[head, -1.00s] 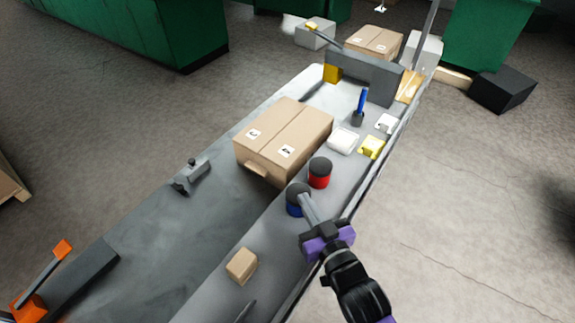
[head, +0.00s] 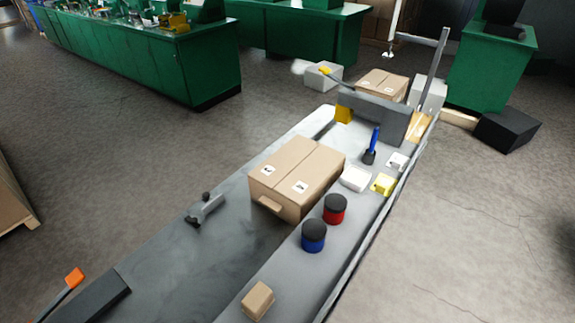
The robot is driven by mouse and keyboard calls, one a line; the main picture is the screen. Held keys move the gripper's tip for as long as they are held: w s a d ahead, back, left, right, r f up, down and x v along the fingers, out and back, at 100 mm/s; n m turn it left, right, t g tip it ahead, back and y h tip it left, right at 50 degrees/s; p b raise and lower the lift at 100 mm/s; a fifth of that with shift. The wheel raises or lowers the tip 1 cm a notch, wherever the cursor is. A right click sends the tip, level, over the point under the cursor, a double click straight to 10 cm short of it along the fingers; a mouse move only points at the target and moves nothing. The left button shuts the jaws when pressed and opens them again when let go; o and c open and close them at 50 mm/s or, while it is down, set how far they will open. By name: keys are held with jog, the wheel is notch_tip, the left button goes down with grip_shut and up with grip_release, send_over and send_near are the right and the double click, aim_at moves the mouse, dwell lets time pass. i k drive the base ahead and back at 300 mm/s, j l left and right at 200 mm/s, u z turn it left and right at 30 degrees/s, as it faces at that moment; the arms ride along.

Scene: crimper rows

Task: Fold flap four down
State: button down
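A brown cardboard box (head: 297,175) stands on the grey bench in the head view. Its two large top panels lie flat with a seam between them, and each has a white label. A small brown tab (head: 270,206) sticks out low at its near left side. I cannot tell which part is flap four. The far sides of the box are hidden. My gripper is not in view.
A blue canister (head: 314,237) and a red canister (head: 335,209) stand right of the box. A small brown block (head: 258,301) lies nearer. A grey clamp-like piece (head: 205,210) sits left. A grey upright block (head: 372,118) stands beyond the box. Bare bench lies front left.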

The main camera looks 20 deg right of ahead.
aim_at(299, 185)
jog(key=i+l+u, duration=0.15)
jog(key=l+u, duration=0.2)
jog(key=i+l+u, duration=0.1)
jog(key=l+u, duration=0.25)
jog(key=i+l+u, duration=0.1)
jog(key=l, duration=0.6)
jog(key=i+l, duration=0.15)
jog(key=l, duration=0.55)
jog(key=i+l+u, duration=0.15)
jog(key=l, duration=1.25)
jog(key=i+u, duration=0.05)
